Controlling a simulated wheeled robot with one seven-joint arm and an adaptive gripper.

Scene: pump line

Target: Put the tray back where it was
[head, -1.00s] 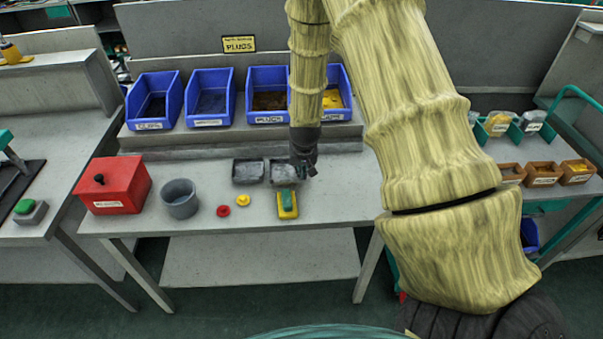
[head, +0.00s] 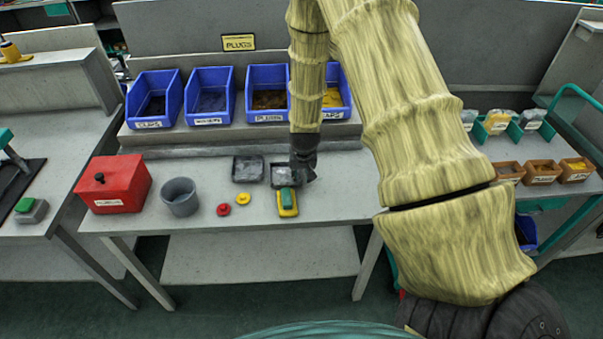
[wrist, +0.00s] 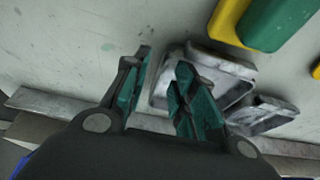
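Two small grey metal trays lie side by side on the bench: the left tray (head: 248,180) and the right tray (head: 284,184). The right tray sits slightly nearer the bench front, close against a yellow-and-green block (head: 287,203). My gripper (head: 309,174) is low at the right tray's right side. In the wrist view, my gripper (wrist: 166,62) has its fingers apart. The nearer tray (wrist: 228,72) lies under and beside the right finger, which hides part of it. I cannot tell whether a finger touches it. The other tray (wrist: 265,114) lies beyond it.
A red box (head: 113,185), a grey cup (head: 180,199), a red knob (head: 223,210) and a yellow knob (head: 243,199) stand to the left. Blue bins (head: 209,100) line the raised shelf behind.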

